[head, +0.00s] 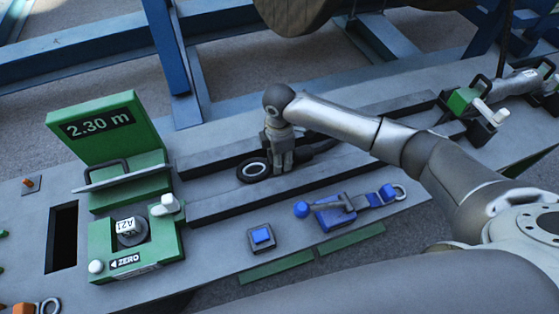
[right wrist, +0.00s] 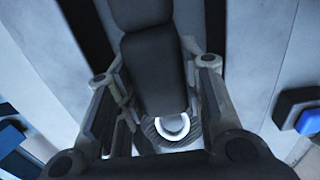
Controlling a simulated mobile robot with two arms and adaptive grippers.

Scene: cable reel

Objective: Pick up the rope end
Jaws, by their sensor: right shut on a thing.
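The rope end (head: 255,171) is a dark piece with a pale ring at its tip, lying low in the channel between two dark rails in the head view. My right gripper (head: 281,165) points down over it, just right of the ring, and is shut on it. In the right wrist view the rope end's pale ring (right wrist: 172,126) shows between the fingers of the right gripper (right wrist: 160,122). A dark length continues right behind the gripper in the head view, partly hidden by my arm. My left gripper is not in view.
A green measuring unit (head: 120,170) with a 2.30 m display (head: 98,121) stands left. A blue button (head: 262,236) and a blue clamp-like tool (head: 335,212) sit in front on the grey bench (head: 215,270). Green-black hardware (head: 468,105) is at right. Blue frame beams (head: 178,60) and a large reel (head: 295,12) are behind.

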